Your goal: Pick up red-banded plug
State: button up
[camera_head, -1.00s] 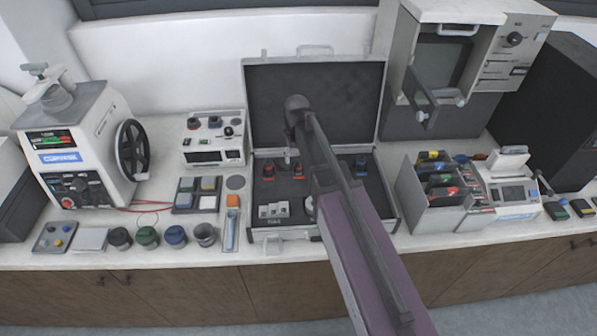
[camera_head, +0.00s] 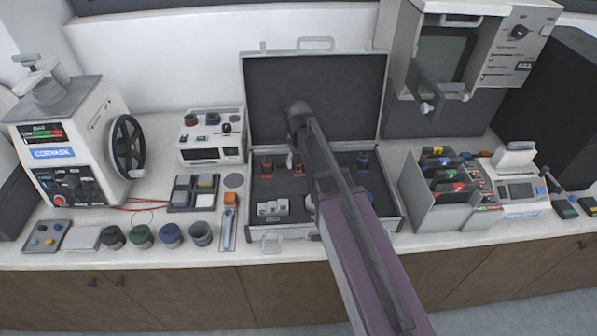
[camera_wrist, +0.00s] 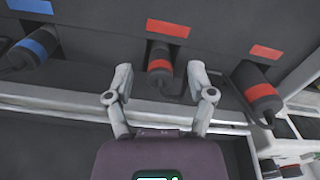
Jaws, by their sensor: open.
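Two red-banded plugs stand in the open case, the left one (camera_head: 267,164) and the one beside my gripper (camera_head: 298,167). A blue-banded plug (camera_head: 362,161) is farther right. In the wrist view, one red-banded plug (camera_wrist: 160,64) appears centred between my open fingers, with a red label above it. The other red-banded plug (camera_wrist: 259,90) is to the right and the blue-banded plug (camera_wrist: 38,45) to the left. My gripper (camera_wrist: 159,80) is open and empty, with no clear contact on the plug. In the head view, my arm hides part of the case.
The case's raised lid (camera_head: 345,85) stands behind the plugs. A grey block (camera_head: 272,208) is at the case's front left. A divided bin (camera_head: 437,208) stands right of the case, and a white instrument (camera_head: 210,137) is to its left.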

jog(key=shift+f, duration=0.45)
dwell(0.3)
grip_shut()
